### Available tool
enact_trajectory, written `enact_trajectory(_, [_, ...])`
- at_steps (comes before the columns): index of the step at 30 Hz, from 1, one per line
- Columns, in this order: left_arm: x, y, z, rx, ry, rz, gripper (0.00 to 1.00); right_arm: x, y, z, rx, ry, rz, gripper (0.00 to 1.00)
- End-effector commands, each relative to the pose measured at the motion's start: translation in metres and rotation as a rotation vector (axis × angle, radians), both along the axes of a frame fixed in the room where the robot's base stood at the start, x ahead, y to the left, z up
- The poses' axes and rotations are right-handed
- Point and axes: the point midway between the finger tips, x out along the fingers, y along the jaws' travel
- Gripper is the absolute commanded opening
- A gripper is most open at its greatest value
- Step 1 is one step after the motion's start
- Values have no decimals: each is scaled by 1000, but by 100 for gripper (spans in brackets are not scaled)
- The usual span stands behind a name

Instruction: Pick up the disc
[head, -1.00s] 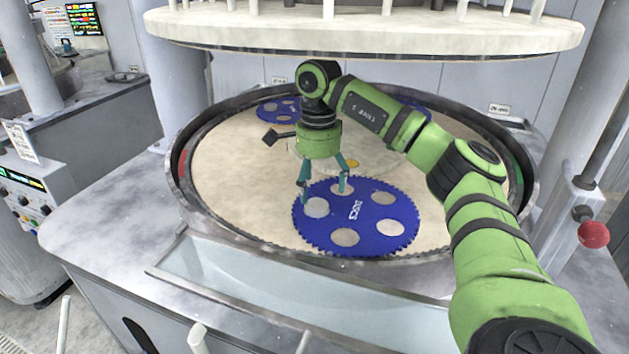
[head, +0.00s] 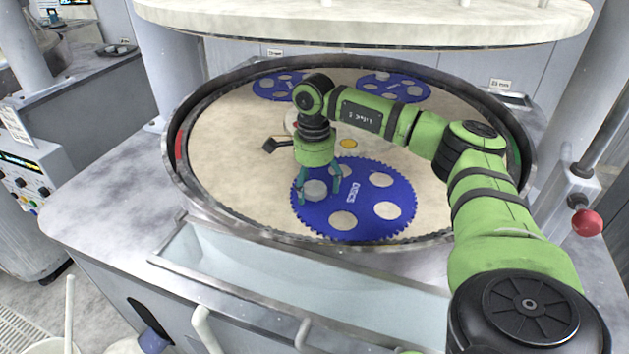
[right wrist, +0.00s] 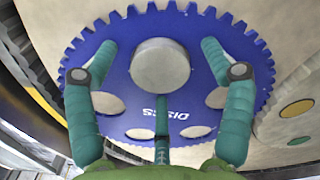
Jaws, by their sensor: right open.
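In the right wrist view, that disc (right wrist: 160,66) shows between the open fingers (right wrist: 158,72), with nothing held. The gap between fingertips and carrier is hard to judge. My left gripper is not in view.
Two more blue carriers (head: 393,86) lie at the back of the beige platen (head: 235,150), which has a raised metal rim (head: 180,185). A large upper plate (head: 360,22) hangs above. A red knob (head: 587,222) stands at the right.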

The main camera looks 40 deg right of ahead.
Motion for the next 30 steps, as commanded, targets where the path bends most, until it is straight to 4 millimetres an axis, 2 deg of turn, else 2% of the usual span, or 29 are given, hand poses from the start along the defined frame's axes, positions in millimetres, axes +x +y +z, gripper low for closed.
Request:
enact_trajectory(1, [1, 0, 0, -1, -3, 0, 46, 0, 0, 0, 0, 0, 0, 82])
enact_trajectory(2, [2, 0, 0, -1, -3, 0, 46, 0, 0, 0, 0, -1, 0, 74])
enact_trajectory(3, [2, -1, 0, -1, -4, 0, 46, 0, 0, 0, 0, -1, 0, 58])
enact_trajectory(5, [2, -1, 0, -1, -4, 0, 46, 0, 0, 0, 0, -1, 0, 34])
enact_trajectory(6, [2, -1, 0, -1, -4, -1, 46, 0, 0, 0, 0, -1, 0, 18])
enact_trajectory(20, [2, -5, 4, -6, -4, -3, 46, 0, 0, 5, 0, -1, 0, 17])
enact_trajectory(26, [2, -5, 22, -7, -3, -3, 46, 0, 0, 28, 0, -1, 0, 17])
enact_trajectory(30, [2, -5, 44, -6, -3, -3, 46, 1, 0, 55, 0, -2, 0, 17])
